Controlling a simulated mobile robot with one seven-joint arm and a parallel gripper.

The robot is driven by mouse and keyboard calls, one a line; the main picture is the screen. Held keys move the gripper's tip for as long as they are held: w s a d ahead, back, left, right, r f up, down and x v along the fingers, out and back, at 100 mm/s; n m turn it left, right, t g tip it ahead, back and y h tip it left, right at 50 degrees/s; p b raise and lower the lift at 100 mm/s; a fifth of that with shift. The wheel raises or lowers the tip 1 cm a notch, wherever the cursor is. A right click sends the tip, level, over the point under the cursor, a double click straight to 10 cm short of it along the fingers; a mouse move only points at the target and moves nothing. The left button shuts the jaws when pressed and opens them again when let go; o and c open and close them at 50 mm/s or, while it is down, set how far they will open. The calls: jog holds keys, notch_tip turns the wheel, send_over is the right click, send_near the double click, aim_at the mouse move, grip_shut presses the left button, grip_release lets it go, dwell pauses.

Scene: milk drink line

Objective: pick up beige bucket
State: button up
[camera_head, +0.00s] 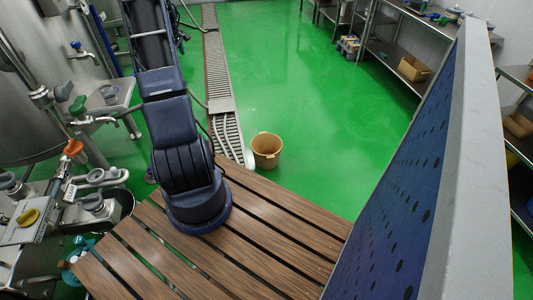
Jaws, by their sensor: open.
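The beige bucket (267,150) stands upright on the green floor, just beyond the far edge of the wooden slatted surface. Its open top faces up and it looks empty. A handle shows at its rim. It is close to the right side of the floor drain. My gripper does not show in this view, so its place relative to the bucket cannot be told.
The wooden slatted surface (265,228) fills the lower middle. A drain grate (217,75) runs along the floor. Steel tanks, pipes and valves crowd the left. Steel shelves with a cardboard box (414,69) stand back right. Green floor (290,60) beyond the bucket is clear.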

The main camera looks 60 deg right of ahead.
jog(key=s+d+f+n, duration=0.1)
jog(key=s+d+f, duration=0.3)
jog(key=d+f, duration=1)
jog(key=n+g+y, duration=0.1)
jog(key=n+g, duration=0.1)
jog(key=n, duration=0.2)
send_near(270, 156)
jog(key=shift+s+d+f, duration=0.1)
jog(key=shift+d+f, duration=0.05)
jog(key=shift+f, duration=1.2)
jog(key=shift+s+d+f, duration=0.1)
jog(key=shift+f, duration=1.3)
jog(key=shift+d+f, duration=0.15)
jog(key=shift+f, duration=1.2)
grip_shut()
